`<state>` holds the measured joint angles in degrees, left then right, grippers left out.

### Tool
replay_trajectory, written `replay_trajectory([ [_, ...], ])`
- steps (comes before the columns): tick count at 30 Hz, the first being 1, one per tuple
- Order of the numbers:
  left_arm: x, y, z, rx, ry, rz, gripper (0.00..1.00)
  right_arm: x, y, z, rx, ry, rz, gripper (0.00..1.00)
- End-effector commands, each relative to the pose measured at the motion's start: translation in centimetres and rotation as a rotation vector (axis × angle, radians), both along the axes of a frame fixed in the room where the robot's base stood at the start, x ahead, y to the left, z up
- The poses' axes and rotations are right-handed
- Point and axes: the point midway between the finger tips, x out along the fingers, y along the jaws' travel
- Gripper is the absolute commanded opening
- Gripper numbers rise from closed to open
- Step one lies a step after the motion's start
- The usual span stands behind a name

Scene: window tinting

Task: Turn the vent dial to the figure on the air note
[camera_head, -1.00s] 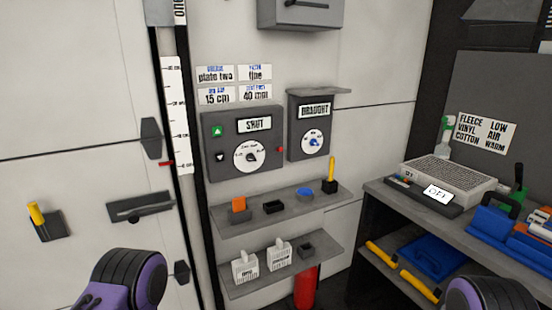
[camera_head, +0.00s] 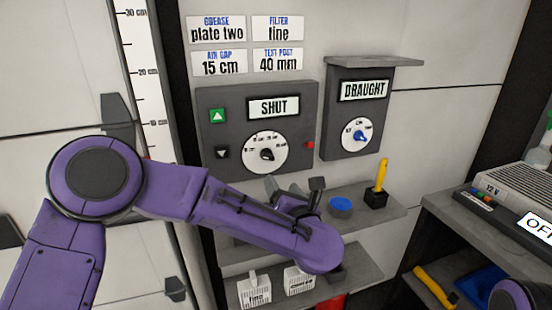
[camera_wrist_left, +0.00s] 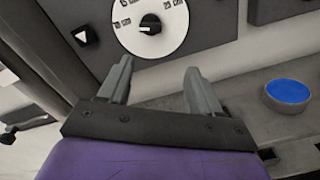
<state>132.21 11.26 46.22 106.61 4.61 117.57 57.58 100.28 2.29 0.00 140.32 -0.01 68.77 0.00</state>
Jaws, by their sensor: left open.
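The vent dial (camera_head: 266,154) is a round white face with a black knob on a dark grey panel, under a display reading SHUT. It also shows at the top of the left wrist view (camera_wrist_left: 150,25); its small marks are hard to read. The air note (camera_head: 219,63) is a white card reading "AIR GAP 15 cm", above the panel. My left gripper (camera_head: 282,184) is just below the dial, partly hidden by my forearm. In the left wrist view its two fingers (camera_wrist_left: 158,72) are apart and empty, pointing toward the dial without touching the knob. My right gripper is out of view.
A DRAUGHT box (camera_head: 354,108) with a blue-knobbed dial hangs to the right. A lower shelf (camera_head: 362,268) sits beneath. A workbench stands at the right.

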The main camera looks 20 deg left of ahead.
Motion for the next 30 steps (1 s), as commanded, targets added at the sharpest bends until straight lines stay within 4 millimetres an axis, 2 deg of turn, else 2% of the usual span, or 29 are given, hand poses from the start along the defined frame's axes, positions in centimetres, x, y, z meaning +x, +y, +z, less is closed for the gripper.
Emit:
replay_trajectory([
  [1,0.0,0.0,1.2,-0.056,-0.045,0.020,0.64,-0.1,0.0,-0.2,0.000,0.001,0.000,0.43],
  [4,0.6,0.6,2.5,-0.103,-0.080,0.040,0.64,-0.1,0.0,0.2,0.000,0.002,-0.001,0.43],
  [12,5.3,4.3,2.5,-0.097,-0.074,0.046,0.64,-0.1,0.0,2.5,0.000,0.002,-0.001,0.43],
  [18,8.0,5.9,2.3,-0.095,-0.075,0.040,0.64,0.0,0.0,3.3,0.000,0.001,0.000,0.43],
  [28,8.6,6.1,2.0,-0.092,-0.074,0.036,0.64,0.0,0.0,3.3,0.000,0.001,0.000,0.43],
  [29,8.6,6.1,2.0,-0.092,-0.074,0.036,0.57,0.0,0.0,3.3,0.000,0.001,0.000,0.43],
  [30,8.6,6.1,2.0,-0.092,-0.074,0.036,0.44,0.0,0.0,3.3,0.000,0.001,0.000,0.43],
])
